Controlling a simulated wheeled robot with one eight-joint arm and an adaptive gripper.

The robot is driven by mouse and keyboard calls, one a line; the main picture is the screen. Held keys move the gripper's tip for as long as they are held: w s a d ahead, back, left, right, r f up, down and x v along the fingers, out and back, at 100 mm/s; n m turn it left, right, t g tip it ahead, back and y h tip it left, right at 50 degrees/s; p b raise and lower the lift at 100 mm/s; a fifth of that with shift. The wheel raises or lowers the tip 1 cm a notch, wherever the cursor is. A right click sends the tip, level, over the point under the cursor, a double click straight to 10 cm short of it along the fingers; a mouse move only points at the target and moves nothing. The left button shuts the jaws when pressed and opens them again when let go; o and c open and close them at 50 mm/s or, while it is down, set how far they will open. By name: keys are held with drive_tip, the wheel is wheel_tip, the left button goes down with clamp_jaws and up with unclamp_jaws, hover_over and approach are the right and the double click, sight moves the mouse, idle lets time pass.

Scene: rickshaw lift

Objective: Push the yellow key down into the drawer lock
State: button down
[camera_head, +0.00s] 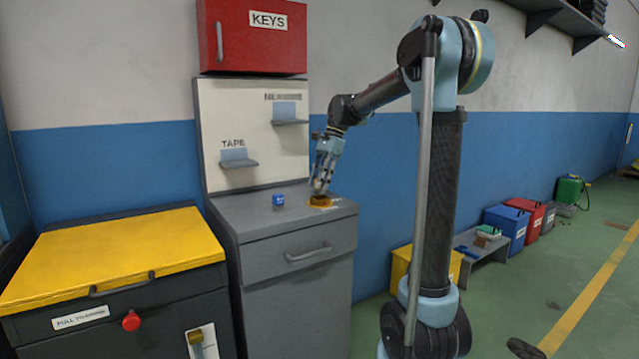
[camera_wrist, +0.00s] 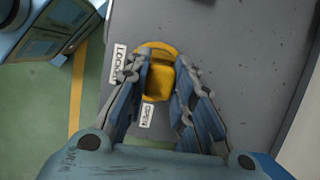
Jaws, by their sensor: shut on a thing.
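The yellow key (camera_wrist: 159,84) shows in the wrist view between my two fingers, over the grey cabinet top (camera_wrist: 225,35). A rounded yellow-orange piece (camera_wrist: 158,48) shows just beyond it; I take it for the lock plate, and the keyhole is hidden. Labels reading LOCKED (camera_wrist: 119,63) and OPEN (camera_wrist: 147,115) lie beside it. In the head view my gripper (camera_head: 320,188) points down at the orange-yellow lock area (camera_head: 320,202) on the cabinet's right side. My gripper is shut on the key. How deep the key sits cannot be told.
A back panel (camera_head: 250,110) with small shelves rises behind, under a red KEYS box (camera_head: 252,38). The drawer (camera_head: 300,250) below appears closed. A yellow-topped chest (camera_head: 115,250) stands left.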

sight(320, 194)
drive_tip(key=shift+f, duration=1.3)
idle(0.5)
drive_tip(key=shift+s+d+f, duration=0.1)
drive_tip(key=shift+s+f, duration=0.05)
drive_tip(key=shift+f, duration=0.1)
idle(0.9)
